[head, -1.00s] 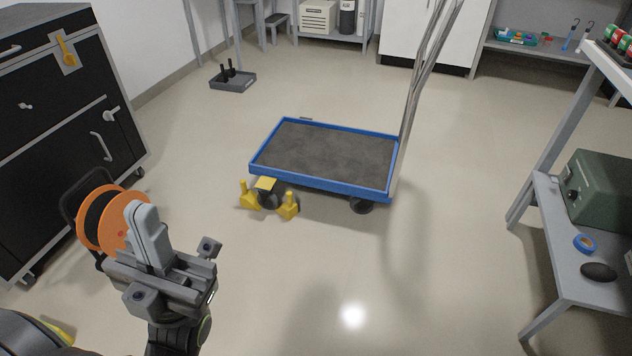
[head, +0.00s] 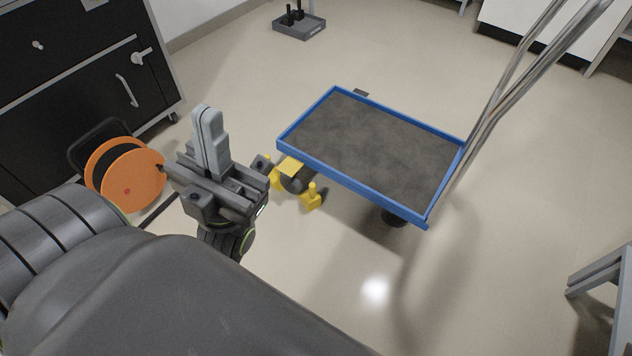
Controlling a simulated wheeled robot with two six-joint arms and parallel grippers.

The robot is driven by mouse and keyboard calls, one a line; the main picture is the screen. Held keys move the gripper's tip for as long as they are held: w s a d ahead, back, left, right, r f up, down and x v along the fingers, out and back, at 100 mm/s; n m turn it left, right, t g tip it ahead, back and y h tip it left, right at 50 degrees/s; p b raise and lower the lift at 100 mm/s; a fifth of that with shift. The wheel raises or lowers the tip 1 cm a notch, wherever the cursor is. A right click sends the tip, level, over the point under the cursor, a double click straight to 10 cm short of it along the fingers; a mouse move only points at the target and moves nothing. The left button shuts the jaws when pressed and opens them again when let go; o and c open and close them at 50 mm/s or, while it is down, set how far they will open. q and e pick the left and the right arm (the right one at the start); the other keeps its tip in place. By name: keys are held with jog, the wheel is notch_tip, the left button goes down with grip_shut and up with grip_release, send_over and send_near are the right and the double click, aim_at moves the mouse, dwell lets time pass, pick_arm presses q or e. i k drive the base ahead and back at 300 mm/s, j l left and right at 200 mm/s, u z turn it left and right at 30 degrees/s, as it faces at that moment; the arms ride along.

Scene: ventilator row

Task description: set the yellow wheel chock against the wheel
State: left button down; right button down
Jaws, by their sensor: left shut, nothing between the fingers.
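The blue-rimmed cart (head: 373,110) stands on the floor right of centre. A dark wheel (head: 293,184) with a yellow piece (head: 291,166) above it is under its near left corner. A yellow wheel chock (head: 312,197) with an upright handle is on the floor just right of that wheel. A second yellow chock (head: 276,182) is left of it, partly hidden by my gripper. I cannot tell whether either touches the wheel. My left gripper (head: 207,112) is shut and empty, pointing up in the picture, left of the chocks. My right gripper is not in view.
An orange cable reel (head: 127,178) stands on the floor left of my gripper, by the black cabinet (head: 75,100). The cart's metal handle (head: 507,88) rises at right. A grey tray (head: 299,29) lies far back. A grey stand leg (head: 598,272) is at right. Floor front of the cart is clear.

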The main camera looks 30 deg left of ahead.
aim_at(311, 199)
jog(key=i+l+u, duration=0.1)
jog(key=u, duration=0.3)
jog(key=i+l+u, duration=0.1)
jog(key=u, duration=0.3)
jog(key=l+u, duration=0.2)
jog(key=u, duration=0.2)
jog(key=l+u, duration=0.15)
jog(key=u, duration=0.25)
jog(key=l+u, duration=0.2)
jog(key=u, duration=0.15)
jog(key=k+l+u, duration=0.15)
jog(key=u, duration=0.25)
jog(key=k+l+u, duration=0.15)
jog(key=u, duration=0.2)
